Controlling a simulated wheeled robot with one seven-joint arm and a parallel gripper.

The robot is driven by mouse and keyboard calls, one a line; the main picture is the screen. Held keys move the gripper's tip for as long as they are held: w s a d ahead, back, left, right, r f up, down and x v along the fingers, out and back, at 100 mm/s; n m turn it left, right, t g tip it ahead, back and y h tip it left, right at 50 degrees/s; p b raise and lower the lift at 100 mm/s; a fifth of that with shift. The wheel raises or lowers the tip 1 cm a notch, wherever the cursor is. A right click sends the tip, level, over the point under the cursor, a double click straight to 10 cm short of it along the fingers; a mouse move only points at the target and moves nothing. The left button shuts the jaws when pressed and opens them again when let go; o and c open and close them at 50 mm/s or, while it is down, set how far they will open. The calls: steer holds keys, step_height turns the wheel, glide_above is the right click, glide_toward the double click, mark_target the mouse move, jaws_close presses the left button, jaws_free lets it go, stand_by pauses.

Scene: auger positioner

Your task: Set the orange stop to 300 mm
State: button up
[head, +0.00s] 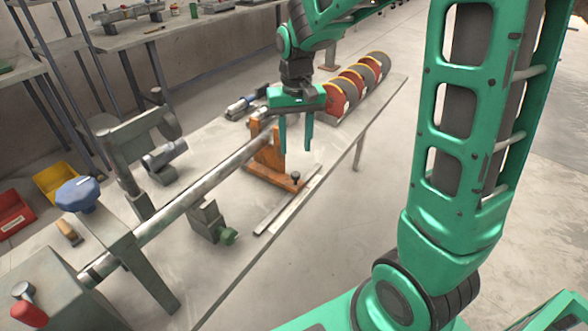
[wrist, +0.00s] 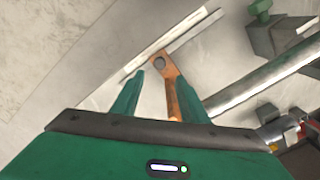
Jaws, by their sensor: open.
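The orange stop (head: 268,152) stands at the far part of the round steel bar, with its upright by the bar and a foot reaching right. A small dark knob (head: 295,177) sits on the end of its foot. My gripper (head: 295,150) is open and empty, pointing down above the foot. In the wrist view the stop (wrist: 172,90) shows between and beyond the fingers of my gripper (wrist: 160,76); no contact is visible. A pale flat scale (head: 287,201) lies beside the foot, and also shows in the wrist view (wrist: 196,22). Its marks are too small to read.
The steel bar (head: 190,195) runs from the near left to the stop. A grey block with a green knob (head: 228,236) stands nearer on the bench. Red-and-black discs (head: 356,84) stand behind my gripper. The bench's right strip is clear.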

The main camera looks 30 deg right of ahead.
mark_target(295, 173)
step_height(295, 173, down, 10)
steer(key=shift+r, duration=0.25)
steer(key=shift+c, duration=0.6)
jaws_close()
